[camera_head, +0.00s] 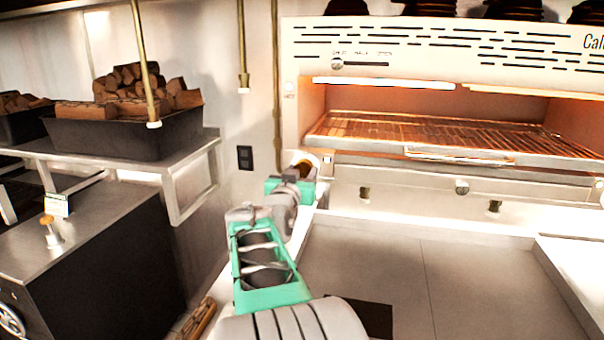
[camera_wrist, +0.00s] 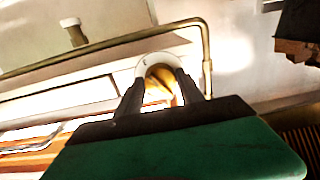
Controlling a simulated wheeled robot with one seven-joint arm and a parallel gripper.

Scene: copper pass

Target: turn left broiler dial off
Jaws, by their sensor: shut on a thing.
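The broiler (camera_head: 440,45) is a pale steel unit on the right, with a warm orange cavity and a wire rack. The left broiler dial (camera_wrist: 163,72), a brass-coloured knob within a pale ring, shows between my fingers in the wrist view. In the head view its pale ring (camera_head: 303,156) shows at the broiler's lower left corner, mostly hidden by my gripper (camera_head: 303,171). In the wrist view my gripper (camera_wrist: 161,80) is shut on the dial, with one dark finger on each side. The dial's exact angle cannot be told.
A brass-coloured rail (camera_wrist: 120,42) runs close past the dial. Other knobs (camera_head: 461,187) sit along the broiler's lower front. A steel counter (camera_head: 385,265) lies below. A black tray (camera_head: 120,138) of firewood stands on a shelf at left.

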